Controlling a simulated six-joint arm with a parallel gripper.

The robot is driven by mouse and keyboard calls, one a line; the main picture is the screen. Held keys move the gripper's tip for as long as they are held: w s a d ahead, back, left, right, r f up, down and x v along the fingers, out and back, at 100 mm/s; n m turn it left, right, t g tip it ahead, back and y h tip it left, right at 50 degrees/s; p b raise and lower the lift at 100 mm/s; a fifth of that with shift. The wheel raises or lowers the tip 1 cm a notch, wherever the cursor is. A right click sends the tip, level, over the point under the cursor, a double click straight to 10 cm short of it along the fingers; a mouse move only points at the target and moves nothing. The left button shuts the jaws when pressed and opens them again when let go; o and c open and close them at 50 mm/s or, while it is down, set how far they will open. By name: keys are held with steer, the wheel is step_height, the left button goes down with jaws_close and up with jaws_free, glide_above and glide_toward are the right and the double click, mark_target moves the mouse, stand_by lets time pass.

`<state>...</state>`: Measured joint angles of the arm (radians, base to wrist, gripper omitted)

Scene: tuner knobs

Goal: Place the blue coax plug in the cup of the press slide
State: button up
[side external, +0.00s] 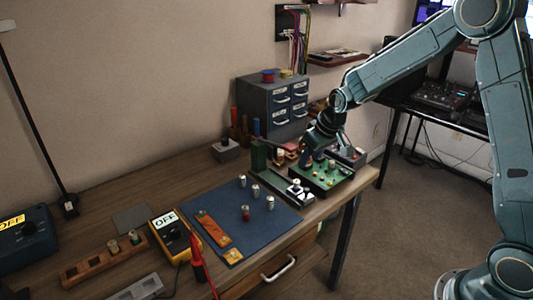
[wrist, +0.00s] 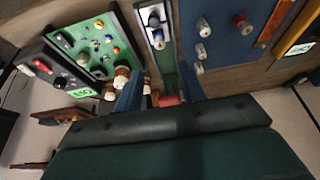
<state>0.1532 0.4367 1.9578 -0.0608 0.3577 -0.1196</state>
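The press slide (side external: 292,190) has a pale rail and a green upright (side external: 258,155). In the wrist view the rail (wrist: 148,10) carries a dark piece and a pale cylinder with a dark bluish band (wrist: 158,41); I cannot tell whether this is the cup, a plug, or both. Several small metallic plugs stand on the blue mat (side external: 218,195), one with a red band (side external: 245,213). Their other colours are too small to tell, so I cannot single out the blue plug. My gripper (wrist: 160,72) is open above the bench behind the slide, with no plug visible between its blue fingers.
A green board with knobs (wrist: 95,45) lies beside the slide. A grey drawer cabinet (side external: 268,105) stands behind. Stubby brown-and-white pieces (wrist: 122,76) show close to my left finger. The mat also holds an orange strip (side external: 213,228). The mat's middle has free room.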

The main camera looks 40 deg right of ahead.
steer(key=shift+s+r, duration=0.3)
steer(key=shift+r, duration=0.3)
steer(key=s+a+r, duration=0.2)
steer(key=s+r, duration=0.5)
steer(key=r, duration=0.1)
steer(key=s+a+r, duration=0.2)
steer(key=s+r, duration=0.1)
steer(key=s, duration=0.8)
steer(key=s+a+r+t, duration=0.1)
steer(key=s+a+r, duration=0.1)
steer(key=s, duration=1)
steer(key=shift+v, duration=0.85)
steer(key=shift+w+r, duration=0.1)
steer(key=shift+w, duration=0.15)
steer(key=shift+c, duration=0.2)
